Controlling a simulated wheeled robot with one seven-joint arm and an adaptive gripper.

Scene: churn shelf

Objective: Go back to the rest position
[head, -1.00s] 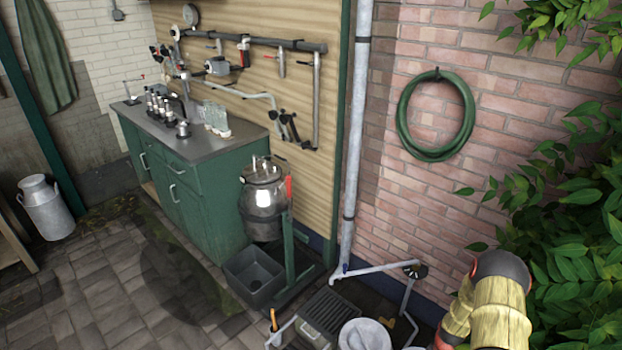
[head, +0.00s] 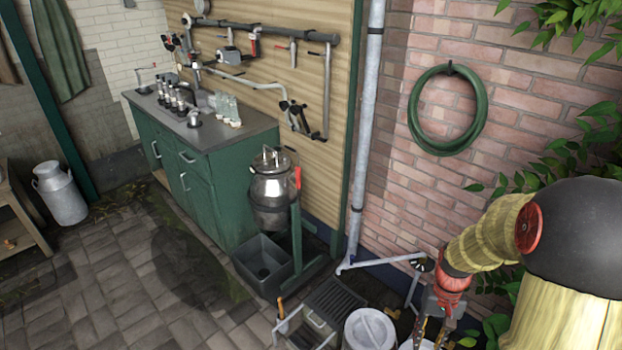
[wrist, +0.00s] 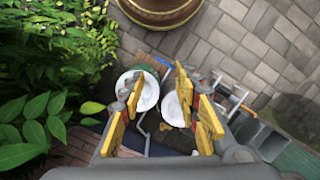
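My gripper (head: 432,326) is at the bottom right of the head view, at the end of my yellow and black arm, fingers pointing down. It is in front of the brick wall, to the right of a white lidded bin (head: 370,330). In the wrist view my gripper (wrist: 160,100) shows its two yellow-padded fingers spread apart, with nothing held between them. Two round white tops, one a bin lid (wrist: 142,90), show below and beyond the fingers. The fingertips are partly cut off in the head view.
Leafy branches (head: 570,130) hang close on the right; leaves (wrist: 45,90) also fill the wrist view's left. A steel churn (head: 272,195) on a green stand, a grey tub (head: 262,265) and a green cabinet (head: 200,190) stand left. The paving (head: 120,290) is clear.

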